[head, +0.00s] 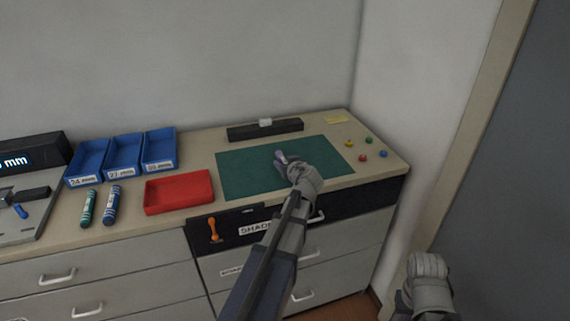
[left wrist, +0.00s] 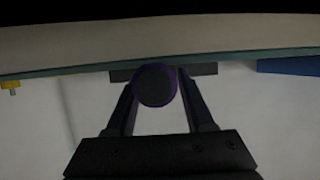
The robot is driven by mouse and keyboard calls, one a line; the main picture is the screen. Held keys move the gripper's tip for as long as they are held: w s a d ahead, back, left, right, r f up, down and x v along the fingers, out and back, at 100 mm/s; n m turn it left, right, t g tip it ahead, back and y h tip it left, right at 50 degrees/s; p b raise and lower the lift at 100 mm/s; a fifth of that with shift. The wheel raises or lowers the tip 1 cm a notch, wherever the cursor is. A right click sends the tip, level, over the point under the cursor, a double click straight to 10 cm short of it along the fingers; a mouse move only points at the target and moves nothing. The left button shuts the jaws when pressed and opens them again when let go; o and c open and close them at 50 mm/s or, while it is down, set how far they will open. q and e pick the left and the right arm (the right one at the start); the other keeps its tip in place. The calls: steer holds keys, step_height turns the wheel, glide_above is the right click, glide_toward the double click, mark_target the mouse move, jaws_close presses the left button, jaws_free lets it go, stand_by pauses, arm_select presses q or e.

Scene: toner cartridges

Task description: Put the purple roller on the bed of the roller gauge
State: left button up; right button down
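The purple roller (head: 281,157) is at the tip of my left gripper (head: 286,163), over the green mat. In the left wrist view the roller (left wrist: 154,85) shows end-on as a dark disc with a purple rim, between the two fingers (left wrist: 157,90), which appear closed on its sides. I cannot tell whether it touches the mat. The roller gauge (head: 22,228) is at the far left, partly cut off, with a grey base and a black display box reading "mm". My right gripper (head: 430,285) is at the lower right, away from the counter; its fingers cannot be made out.
The green mat (head: 235,180) lies right of a red tray (head: 180,192). Three labelled blue bins (head: 123,155) stand behind a green roller (head: 88,208) and a blue roller (head: 112,205). A black bar (head: 290,126) lies at the back. Several coloured pegs are at the right.

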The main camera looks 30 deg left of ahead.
arm_select(q)
steer(key=shift+o, duration=0.4)
steer(key=shift+r, duration=0.1)
steer(key=shift+s+d+r+p, duration=0.15)
steer(key=shift+r+p, duration=0.05)
steer(key=shift+p, duration=0.1)
steer(key=p+v, duration=0.4)
steer(key=v, duration=0.7)
steer(key=shift+s+d+r, duration=0.1)
steer(key=shift+s+d, duration=0.05)
